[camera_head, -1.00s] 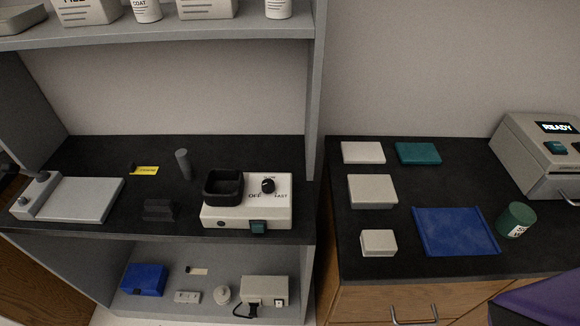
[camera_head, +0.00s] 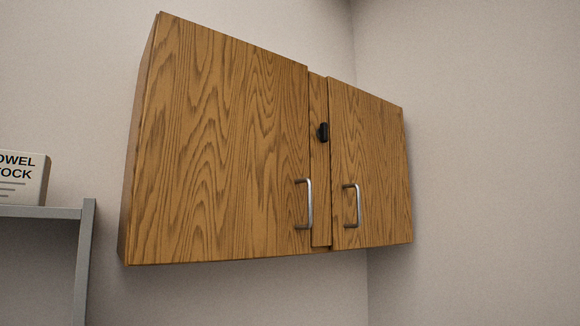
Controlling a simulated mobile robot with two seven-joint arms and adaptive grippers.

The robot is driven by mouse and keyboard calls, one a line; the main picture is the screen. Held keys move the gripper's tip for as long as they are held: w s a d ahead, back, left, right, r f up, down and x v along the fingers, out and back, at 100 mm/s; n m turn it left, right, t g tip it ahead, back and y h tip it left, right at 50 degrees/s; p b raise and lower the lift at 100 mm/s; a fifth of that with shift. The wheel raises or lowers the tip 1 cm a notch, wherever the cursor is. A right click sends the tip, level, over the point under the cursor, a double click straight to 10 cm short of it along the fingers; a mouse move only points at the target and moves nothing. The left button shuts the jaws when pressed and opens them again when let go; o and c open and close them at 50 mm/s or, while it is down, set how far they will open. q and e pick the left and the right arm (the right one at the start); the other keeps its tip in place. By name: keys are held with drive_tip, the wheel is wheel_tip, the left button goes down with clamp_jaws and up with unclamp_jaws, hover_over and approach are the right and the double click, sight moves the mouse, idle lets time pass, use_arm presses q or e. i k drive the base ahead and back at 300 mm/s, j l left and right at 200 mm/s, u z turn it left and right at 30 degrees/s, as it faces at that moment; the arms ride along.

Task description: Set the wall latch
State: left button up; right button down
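A wooden wall cabinet (camera_head: 220,150) hangs high on the wall in the head view. Its wide left door and narrower right door (camera_head: 375,160) both look closed. A small black latch (camera_head: 323,132) sits on the narrow wooden strip between the doors, near the strip's upper part, and looks roughly upright. A metal handle (camera_head: 308,204) is on the left door's lower right, and another metal handle (camera_head: 353,206) is on the right door's lower left. Neither of my grippers is in view.
A grey shelf unit (camera_head: 84,260) stands at the lower left, with a white box (camera_head: 24,178) labelled "TOWEL STOCK" in part on top. The wall around the cabinet is bare. A wall corner lies behind the cabinet's right part.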

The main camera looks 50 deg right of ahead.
sight(321, 133)
drive_tip(key=z, duration=1.95)
